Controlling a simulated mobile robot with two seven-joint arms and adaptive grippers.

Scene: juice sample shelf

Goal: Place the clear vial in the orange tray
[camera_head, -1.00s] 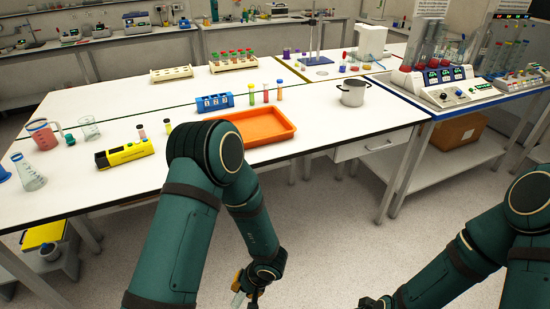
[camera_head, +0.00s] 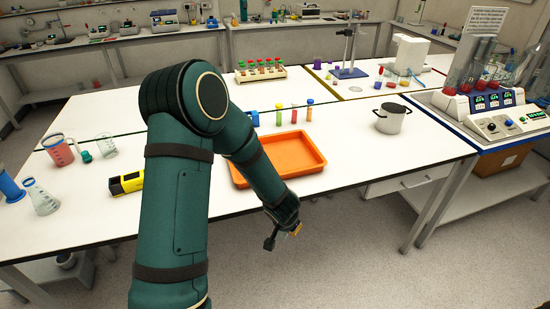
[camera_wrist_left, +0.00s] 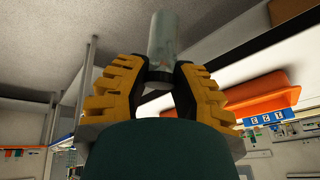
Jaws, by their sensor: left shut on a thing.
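The clear vial (camera_wrist_left: 162,42) shows in the left wrist view, gripped near one end between the yellow-and-black fingers of my left gripper (camera_wrist_left: 157,78). In the head view my left gripper (camera_head: 284,236) is beyond the table's front edge, to the front of the orange tray and apart from it; the vial is too small to make out there. The orange tray (camera_head: 310,151) lies on the white table and looks empty where visible; my left arm covers part of its left side. The tray also shows in the left wrist view (camera_wrist_left: 262,105). My right gripper is out of view.
A silver pot (camera_head: 390,121) stands right of the tray. Several capped vials (camera_head: 294,115) and a blue holder (camera_head: 252,118) stand behind it. Clear tabletop lies between tray and pot.

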